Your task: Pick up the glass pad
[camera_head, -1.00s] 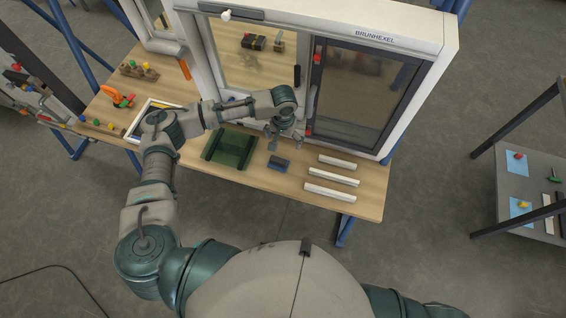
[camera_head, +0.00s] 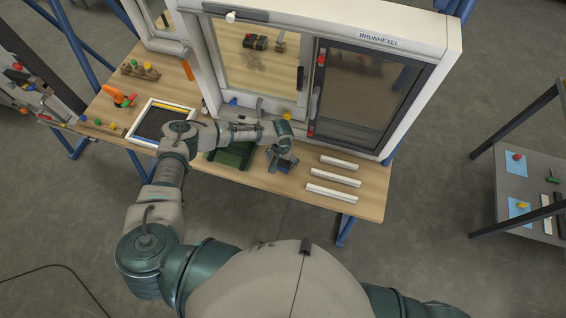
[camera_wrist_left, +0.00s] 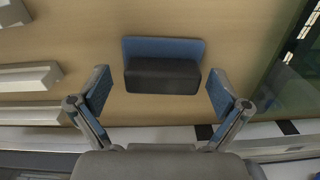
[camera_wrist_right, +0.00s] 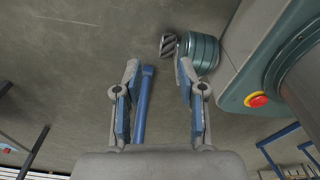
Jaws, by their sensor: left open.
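The glass pad, a blue plate with a dark grey block on it, lies on the wooden table. In the left wrist view the pad (camera_wrist_left: 162,78) sits between and slightly beyond the spread fingers of my left gripper (camera_wrist_left: 159,85). The fingers are apart from it on both sides. In the head view my left gripper (camera_head: 282,158) is above the pad and hides most of it. My right gripper (camera_wrist_right: 160,80) is open and empty over the grey floor, away from the table.
White strips (camera_head: 333,177) lie right of the pad, and a green-framed panel (camera_head: 232,156) lies left of it. The large white window frame (camera_head: 445,50) stands behind. A grey side table (camera_head: 535,185) is at the far right.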

